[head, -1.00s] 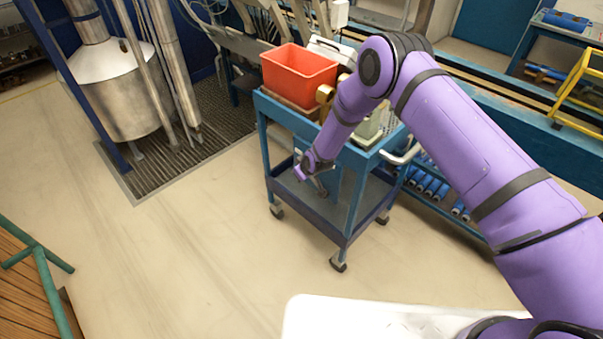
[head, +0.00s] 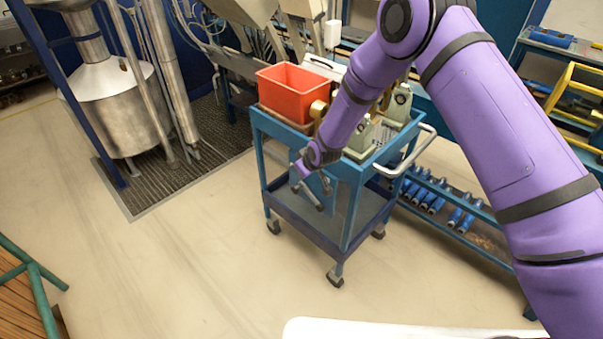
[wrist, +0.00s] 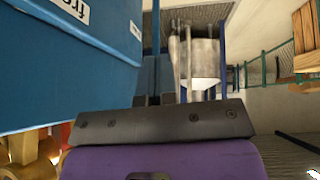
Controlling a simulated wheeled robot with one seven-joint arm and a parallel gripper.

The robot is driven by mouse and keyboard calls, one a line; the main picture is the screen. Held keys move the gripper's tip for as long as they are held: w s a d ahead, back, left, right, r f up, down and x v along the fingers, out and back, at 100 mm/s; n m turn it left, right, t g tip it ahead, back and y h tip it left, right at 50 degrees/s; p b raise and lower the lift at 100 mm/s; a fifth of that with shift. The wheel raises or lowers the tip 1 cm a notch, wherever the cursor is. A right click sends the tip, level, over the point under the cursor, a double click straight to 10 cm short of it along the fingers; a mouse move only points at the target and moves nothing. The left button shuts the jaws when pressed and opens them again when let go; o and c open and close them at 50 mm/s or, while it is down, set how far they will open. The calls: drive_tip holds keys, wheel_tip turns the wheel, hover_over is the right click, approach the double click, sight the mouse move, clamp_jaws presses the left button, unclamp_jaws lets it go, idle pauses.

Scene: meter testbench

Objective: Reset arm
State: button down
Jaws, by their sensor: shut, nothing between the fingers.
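My purple arm reaches from the right across the head view, its forearm hanging down in front of the blue cart (head: 267,128). My gripper (head: 312,197) points down beside the cart, over its lower shelf in the picture. In the wrist view the dark fingers of my gripper (wrist: 160,99) are together with nothing between them. A blue cart panel with a white label stands close on the left of the wrist view. Whether the gripper touches the cart cannot be told.
The cart's top holds a red bin (head: 292,99) and pale green devices (head: 398,103), partly hidden by my arm. A metal tank (head: 118,112) stands at the left. Blue cylinders (head: 428,195) lie on a low rack to the right. The floor left of the cart is clear.

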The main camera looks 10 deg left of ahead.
idle(0.5)
drive_tip(key=d+r+m, duration=0.1)
drive_tip(key=d+r, duration=0.3)
drive_tip(key=r, duration=0.3)
drive_tip(key=d+r+h, duration=0.1)
drive_tip(key=d+r, duration=0.2)
drive_tip(key=r, duration=0.4)
drive_tip(key=d+r+m, duration=0.1)
drive_tip(key=d+r, duration=0.3)
drive_tip(key=r, duration=0.3)
drive_tip(key=s+d+r+m+h, duration=0.1)
drive_tip(key=s+d+r, duration=0.35)
drive_tip(key=r, duration=0.35)
drive_tip(key=s+d+r+m+h, duration=0.1)
drive_tip(key=s+d+r, duration=0.3)
drive_tip(key=d+r, duration=0.3)
drive_tip(key=s+d+r+m, duration=0.3)
drive_tip(key=s+d+r, duration=0.65)
drive_tip(key=s, duration=0.35)
drive_tip(key=s+d+r+m, duration=0.1)
drive_tip(key=s+d, duration=0.1)
drive_tip(key=s, duration=0.7)
drive_tip(key=s+d+r+m+h, duration=0.1)
drive_tip(key=s+d+m, duration=0.1)
drive_tip(key=s, duration=0.7)
drive_tip(key=shift+s+d, duration=0.4)
drive_tip(key=shift+d, duration=0.2)
